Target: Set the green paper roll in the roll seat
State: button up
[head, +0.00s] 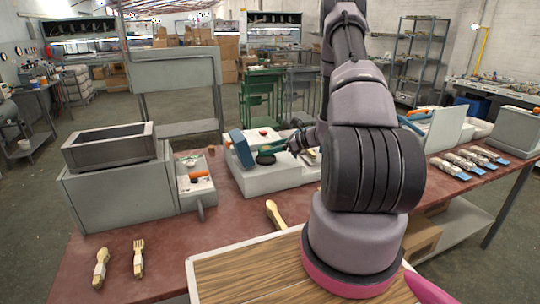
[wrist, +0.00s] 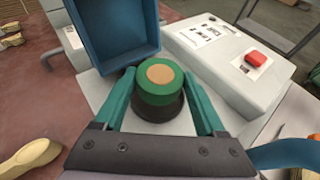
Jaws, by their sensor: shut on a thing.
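The green paper roll (wrist: 160,84), with a tan core on top, stands upright between the teal fingers of my gripper (wrist: 158,78) in the wrist view. My gripper is shut on its sides. A dark round seat (wrist: 158,110) shows right under the roll, on the pale machine. I cannot tell whether the roll rests on the seat or hangs just above it. In the head view my gripper (head: 270,148) reaches in from the right over the dark seat (head: 265,159). The roll is hard to make out there.
A blue upright panel (head: 241,148) stands close by the seat, left of my gripper. A red button (wrist: 257,60) sits on the machine's pale box. A wooden spoon (head: 275,214) lies on the red-brown table (head: 235,222). A grey bin (head: 110,146) stands at left.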

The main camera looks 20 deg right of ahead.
notch_tip(320, 180, down, 2)
jog(key=shift+f, duration=0.25)
